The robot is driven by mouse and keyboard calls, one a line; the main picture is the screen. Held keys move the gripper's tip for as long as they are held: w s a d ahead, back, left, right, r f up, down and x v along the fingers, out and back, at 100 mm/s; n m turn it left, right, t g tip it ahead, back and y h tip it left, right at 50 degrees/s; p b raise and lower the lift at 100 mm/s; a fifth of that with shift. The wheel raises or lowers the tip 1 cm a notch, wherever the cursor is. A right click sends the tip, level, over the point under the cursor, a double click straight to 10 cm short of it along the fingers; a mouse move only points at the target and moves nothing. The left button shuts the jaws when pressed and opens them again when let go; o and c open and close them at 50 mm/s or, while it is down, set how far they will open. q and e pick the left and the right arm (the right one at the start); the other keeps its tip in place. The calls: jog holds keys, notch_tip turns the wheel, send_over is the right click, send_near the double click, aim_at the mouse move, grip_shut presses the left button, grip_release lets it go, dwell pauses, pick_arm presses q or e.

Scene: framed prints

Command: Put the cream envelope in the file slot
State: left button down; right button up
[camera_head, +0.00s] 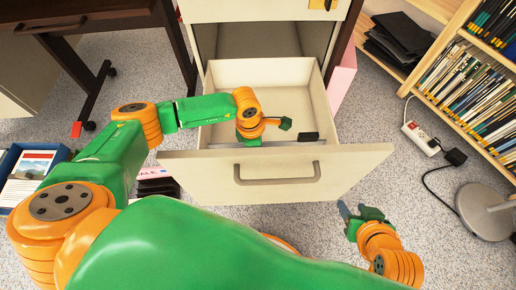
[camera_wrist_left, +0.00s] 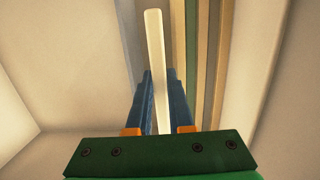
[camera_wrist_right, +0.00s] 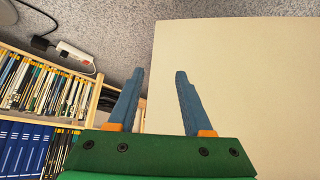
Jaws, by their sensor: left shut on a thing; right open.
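The cream envelope (camera_wrist_left: 153,60) shows edge-on as a thin pale strip in the left wrist view. My left gripper (camera_wrist_left: 158,85) is shut on it, with a blue finger on each side. The left hand (camera_head: 250,138) is inside the open drawer (camera_head: 262,72), behind its front panel. The fingers and envelope are hidden in the head view. Upright file strips in grey, tan and green (camera_wrist_left: 218,50) run beside the envelope. I cannot tell which slot it is over or how deep it is. My right gripper (camera_wrist_right: 160,76) is open and empty outside the drawer.
The drawer's front panel (camera_head: 340,165) fills the right side of the right wrist view. A small black block (camera_head: 308,137) is just behind it. A bookshelf (camera_head: 470,95), a power strip (camera_head: 420,138) and a round grey base (camera_head: 485,210) are at the right.

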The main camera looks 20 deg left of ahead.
pick_arm(q)
jog(key=shift+f, duration=0.1)
jog(key=c, duration=0.8)
grip_release()
pick_arm(e)
jog(key=shift+w+a+r, duration=0.1)
jog(key=shift+w+r, duration=0.1)
jog(key=shift+w, duration=0.1)
